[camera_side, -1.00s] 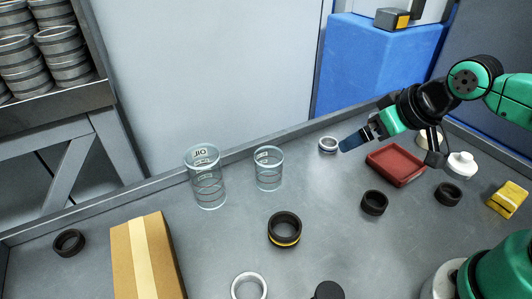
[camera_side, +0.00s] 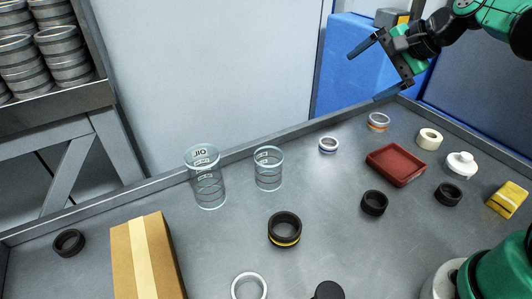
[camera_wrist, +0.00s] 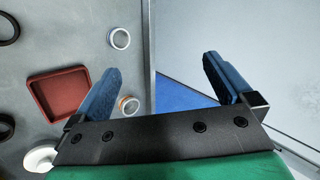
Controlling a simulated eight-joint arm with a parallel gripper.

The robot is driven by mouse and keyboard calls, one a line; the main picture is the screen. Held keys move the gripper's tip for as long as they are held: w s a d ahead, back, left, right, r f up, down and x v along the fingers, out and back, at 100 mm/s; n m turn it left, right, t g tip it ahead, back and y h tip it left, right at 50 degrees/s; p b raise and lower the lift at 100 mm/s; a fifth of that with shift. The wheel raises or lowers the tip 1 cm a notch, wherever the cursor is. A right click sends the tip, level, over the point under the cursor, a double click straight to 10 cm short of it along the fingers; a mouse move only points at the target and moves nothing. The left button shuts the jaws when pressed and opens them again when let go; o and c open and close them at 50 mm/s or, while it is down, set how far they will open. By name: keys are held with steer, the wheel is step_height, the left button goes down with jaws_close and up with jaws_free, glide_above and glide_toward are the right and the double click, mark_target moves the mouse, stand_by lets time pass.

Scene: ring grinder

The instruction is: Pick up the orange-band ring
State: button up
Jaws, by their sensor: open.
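The orange-band ring (camera_side: 378,122) is a small silver ring with an orange stripe. It lies flat on the grey table near the back edge, behind the red tray, in the side view.
A blue-band ring (camera_side: 328,145) lies left of the orange-band ring. A red tray (camera_side: 397,165), a cream ring (camera_side: 430,139) and a white lidded piece (camera_side: 461,165) are nearby. The raised table edge and a blue block (camera_side: 345,70) stand behind. Clear beakers (camera_side: 269,168) are farther left.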

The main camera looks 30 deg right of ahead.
mark_target(372, 116)
steer(key=w+d+f+m+t, duration=0.1)
steer(key=w+d+m+t, duration=0.15)
steer(key=d+m, duration=0.7)
steer(key=w+d+m+t, duration=0.1)
steer(key=d+m+t, duration=0.2)
steer(key=d+m, duration=0.65)
steer(key=shift+m, duration=0.4)
step_height(372, 116, down, 16)
steer(key=shift+a+f, duration=0.1)
steer(key=shift+a, duration=0.05)
steer(key=shift+w+f, duration=0.15)
steer(key=shift+f, duration=0.35)
steer(key=shift+x, duration=2.6)
steer(key=c, duration=1.3)
steer(key=shift+c, duration=0.3)
steer(key=shift+r, duration=0.1)
